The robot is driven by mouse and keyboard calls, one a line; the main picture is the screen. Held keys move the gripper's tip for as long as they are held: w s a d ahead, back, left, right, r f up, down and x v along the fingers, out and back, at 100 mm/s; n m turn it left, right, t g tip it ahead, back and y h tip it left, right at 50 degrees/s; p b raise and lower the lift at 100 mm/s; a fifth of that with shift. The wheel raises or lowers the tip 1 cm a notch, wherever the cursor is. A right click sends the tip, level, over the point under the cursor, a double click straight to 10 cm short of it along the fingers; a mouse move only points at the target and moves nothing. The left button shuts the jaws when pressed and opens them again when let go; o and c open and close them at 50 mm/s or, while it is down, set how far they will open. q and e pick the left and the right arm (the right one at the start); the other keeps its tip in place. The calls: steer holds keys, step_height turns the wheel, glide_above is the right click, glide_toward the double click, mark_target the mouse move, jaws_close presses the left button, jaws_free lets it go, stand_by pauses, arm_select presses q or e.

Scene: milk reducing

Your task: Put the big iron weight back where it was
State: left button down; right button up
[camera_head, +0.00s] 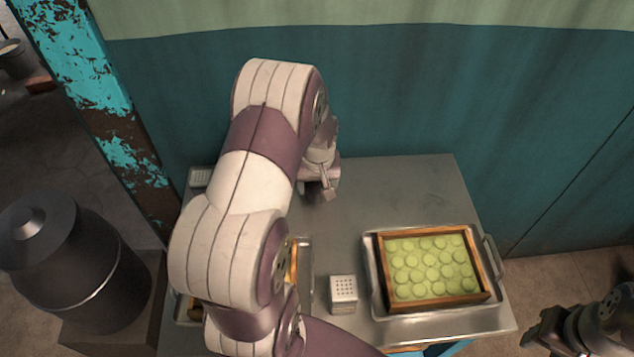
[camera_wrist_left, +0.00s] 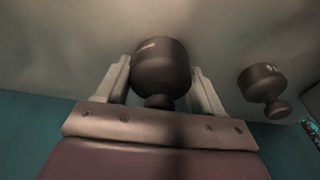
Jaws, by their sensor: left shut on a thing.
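The big iron weight (camera_wrist_left: 160,68), dark with a knob, sits between the two fingers of my left gripper (camera_wrist_left: 162,88) in the left wrist view. The gripper is shut on it. A smaller dark weight (camera_wrist_left: 262,84) stands apart, to the right of the held one in the wrist view. I cannot tell whether the held weight touches the table. My right gripper (camera_head: 545,326) is at the lower right, away from the table.
A metal tray (camera_head: 490,312) with a wooden frame (camera_head: 383,270) of round green pieces is on the table's right. A perforated metal box (camera_head: 343,291) stands beside it. Another tray (camera_head: 305,262) is mostly behind my arm. A dark canister (camera_head: 85,275) stands left of the table.

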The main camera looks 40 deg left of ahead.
mark_target(318, 188)
arm_select(q)
steer(key=shift+c, duration=0.7)
jaws_free()
steer(key=shift+f, duration=0.1)
step_height(318, 188, up, 12)
steer(key=s+d, duration=0.1)
steer(key=s+d+m+h, duration=0.1)
steer(key=s+d+m, duration=0.7)
steer(key=d, duration=0.7)
steer(key=shift+s+f+p, duration=0.35)
steer(key=shift+s+f, duration=0.1)
steer(key=shift+s, duration=0.65)
